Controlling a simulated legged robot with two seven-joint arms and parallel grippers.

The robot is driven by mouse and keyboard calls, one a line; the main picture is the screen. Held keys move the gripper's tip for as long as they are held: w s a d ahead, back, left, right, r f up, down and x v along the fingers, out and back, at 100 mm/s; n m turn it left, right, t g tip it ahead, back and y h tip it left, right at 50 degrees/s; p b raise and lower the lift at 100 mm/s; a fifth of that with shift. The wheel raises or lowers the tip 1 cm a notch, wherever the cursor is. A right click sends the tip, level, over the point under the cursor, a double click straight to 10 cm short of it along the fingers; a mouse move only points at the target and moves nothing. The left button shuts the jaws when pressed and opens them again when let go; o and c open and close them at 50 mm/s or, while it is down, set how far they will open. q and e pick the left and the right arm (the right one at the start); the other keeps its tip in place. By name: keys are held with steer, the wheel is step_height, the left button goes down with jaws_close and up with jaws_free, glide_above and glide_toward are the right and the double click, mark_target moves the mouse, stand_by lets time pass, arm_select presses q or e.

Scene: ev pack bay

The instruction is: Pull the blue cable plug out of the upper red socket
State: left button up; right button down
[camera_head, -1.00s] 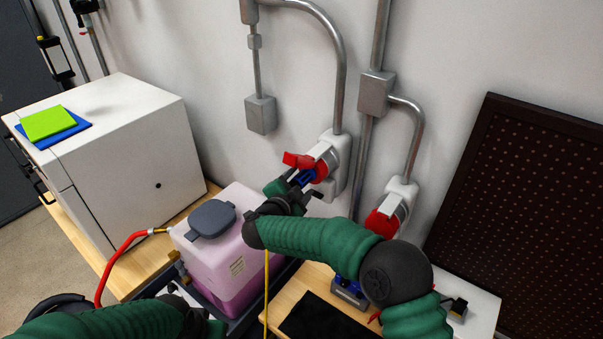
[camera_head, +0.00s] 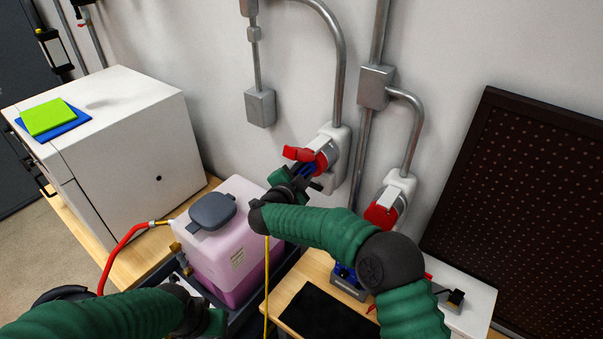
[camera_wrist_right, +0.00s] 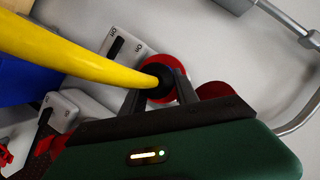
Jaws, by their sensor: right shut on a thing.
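The upper red socket (camera_head: 325,158) is on the wall in a white housing, with its red lid (camera_head: 297,153) raised. My right gripper (camera_head: 305,173) is at its mouth, shut on the blue plug (camera_head: 309,169), of which little shows. In the wrist view the right gripper (camera_wrist_right: 157,85) has a finger on each side of the plug's dark round end (camera_wrist_right: 158,76), with the red socket ring around it. The yellow cable (camera_wrist_right: 70,50) runs off to the left. How deep the plug sits is hidden. My left gripper (camera_head: 208,322) is low at the left, its jaws unclear.
A lower red socket (camera_head: 383,212) is on the wall to the right. A pink-filled tank (camera_head: 225,262) stands below left of my right arm. A white cabinet (camera_head: 130,165) is at left, a dark perforated panel (camera_head: 530,190) at right. Metal conduits (camera_head: 340,70) run down the wall.

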steer(key=shift+s+a+f, duration=0.2)
steer(key=shift+a, duration=0.05)
steer(key=shift+s, duration=0.1)
steer(key=shift+s+a+r, duration=0.2)
steer(key=shift+s+a, duration=0.15)
steer(key=shift+s, duration=0.1)
steer(key=shift+s+a, duration=0.1)
steer(key=shift+a, duration=0.05)
steer(key=shift+s+a, duration=0.15)
steer(key=shift+s, duration=0.15)
steer(key=shift+s, duration=0.15)
steer(key=shift+s+a, duration=0.1)
steer(key=shift+a, duration=0.05)
steer(key=shift+a, duration=0.15)
stand_by(0.3)
